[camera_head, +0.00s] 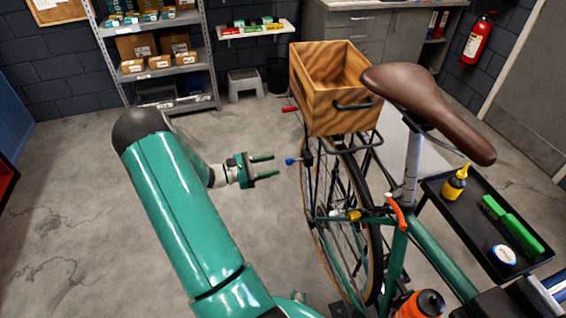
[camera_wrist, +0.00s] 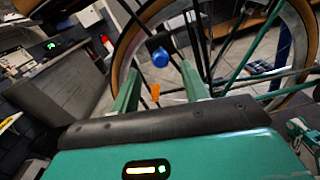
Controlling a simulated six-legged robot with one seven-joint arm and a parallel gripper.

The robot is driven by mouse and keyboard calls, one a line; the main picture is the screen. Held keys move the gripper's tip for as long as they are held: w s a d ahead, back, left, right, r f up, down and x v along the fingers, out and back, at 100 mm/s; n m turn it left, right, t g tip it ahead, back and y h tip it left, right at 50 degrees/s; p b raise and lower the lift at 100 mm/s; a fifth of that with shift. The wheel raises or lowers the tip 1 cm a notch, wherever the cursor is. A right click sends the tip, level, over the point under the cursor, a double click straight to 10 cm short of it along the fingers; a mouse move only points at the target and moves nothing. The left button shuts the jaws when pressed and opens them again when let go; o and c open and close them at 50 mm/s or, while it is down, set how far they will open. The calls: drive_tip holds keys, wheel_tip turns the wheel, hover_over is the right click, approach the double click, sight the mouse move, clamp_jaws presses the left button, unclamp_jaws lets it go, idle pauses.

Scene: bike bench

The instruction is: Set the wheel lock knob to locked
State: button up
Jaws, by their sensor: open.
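A small blue knob (camera_head: 289,161) sticks out to the left of the bike's rear wheel (camera_head: 345,230), on a dark mount. I take it to be the wheel lock knob; its setting cannot be read. In the wrist view the blue knob (camera_wrist: 160,57) is seen end-on, just beyond and between my fingertips, with wheel and spokes behind it. A small orange piece (camera_wrist: 155,92) shows below it. My gripper (camera_head: 276,164) is open and empty, a short gap left of the knob and pointing at it. Both fingers frame the knob in the wrist view (camera_wrist: 158,76).
A wooden crate (camera_head: 325,95) sits on the rear rack above, with a red-tipped lever (camera_head: 290,109) at its left. A brown saddle (camera_head: 425,110) and a black tool tray (camera_head: 480,225) are to the right. The floor (camera_head: 80,215) left of the bike is clear.

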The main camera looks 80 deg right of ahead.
drive_tip(key=v, duration=0.6)
drive_tip(key=shift+w+a, duration=0.15)
drive_tip(key=shift+w, duration=0.15)
drive_tip(key=shift+w, duration=0.1)
drive_tip(key=c, duration=0.3)
drive_tip(key=shift+n, duration=0.9)
drive_tip(key=v, duration=0.4)
drive_tip(key=shift+a+f, duration=0.1)
drive_tip(key=shift+f, duration=0.05)
clamp_jaws()
approach(290, 161)
drive_tip(key=s+d, duration=0.1)
drive_tip(key=s, duration=0.1)
drive_tip(key=s+d+f, duration=0.1)
drive_tip(key=s+d, duration=0.1)
drive_tip(key=shift+s+d+f, duration=0.1)
drive_tip(key=shift+s+d, duration=0.05)
drive_tip(key=shift+d, duration=0.1)
